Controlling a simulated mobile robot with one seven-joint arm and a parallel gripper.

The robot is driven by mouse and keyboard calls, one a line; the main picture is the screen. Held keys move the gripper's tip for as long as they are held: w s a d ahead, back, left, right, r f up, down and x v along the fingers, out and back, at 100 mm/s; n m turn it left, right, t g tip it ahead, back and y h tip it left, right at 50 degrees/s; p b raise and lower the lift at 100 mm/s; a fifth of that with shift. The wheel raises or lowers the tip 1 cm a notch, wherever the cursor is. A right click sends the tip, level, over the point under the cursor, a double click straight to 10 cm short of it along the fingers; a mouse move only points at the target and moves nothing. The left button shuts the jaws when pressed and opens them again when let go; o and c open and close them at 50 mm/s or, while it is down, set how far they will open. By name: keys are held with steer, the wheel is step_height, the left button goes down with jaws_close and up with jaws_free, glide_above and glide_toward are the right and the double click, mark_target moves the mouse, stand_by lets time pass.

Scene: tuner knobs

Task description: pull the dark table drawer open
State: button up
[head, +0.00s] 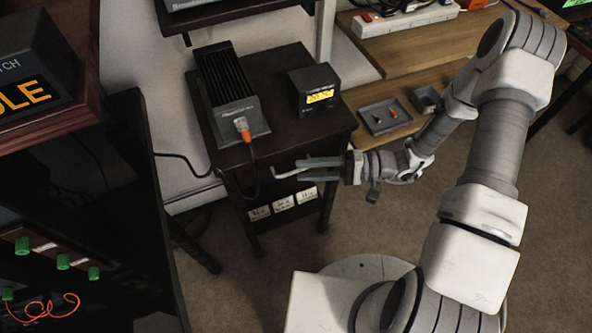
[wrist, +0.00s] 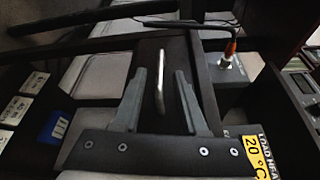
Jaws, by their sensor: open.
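The dark table (head: 285,133) stands left of my arm in the head view, and its drawer appears shut. The drawer's pale metal handle (head: 284,176) sticks out of the front face. My gripper (head: 302,170) reaches in from the right at the handle, with its fingers open. In the wrist view, the bar handle (wrist: 160,82) shows between the two fingers of my gripper (wrist: 160,72), with gaps on both sides. The fingers partly hide the drawer front in the head view.
A cable hangs past the front. Several white-labelled items (head: 284,204) sit below the drawer. Floor (head: 385,215) in front is clear.

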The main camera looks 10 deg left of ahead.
mark_target(302, 170)
steer(key=shift+s+a+f, duration=0.1)
steer(key=shift+s+a, duration=0.05)
steer(key=shift+a, duration=0.6)
steer(key=shift+s+a, duration=0.1)
steer(key=shift+a, duration=0.65)
steer(key=shift+c, duration=0.2)
jaws_close()
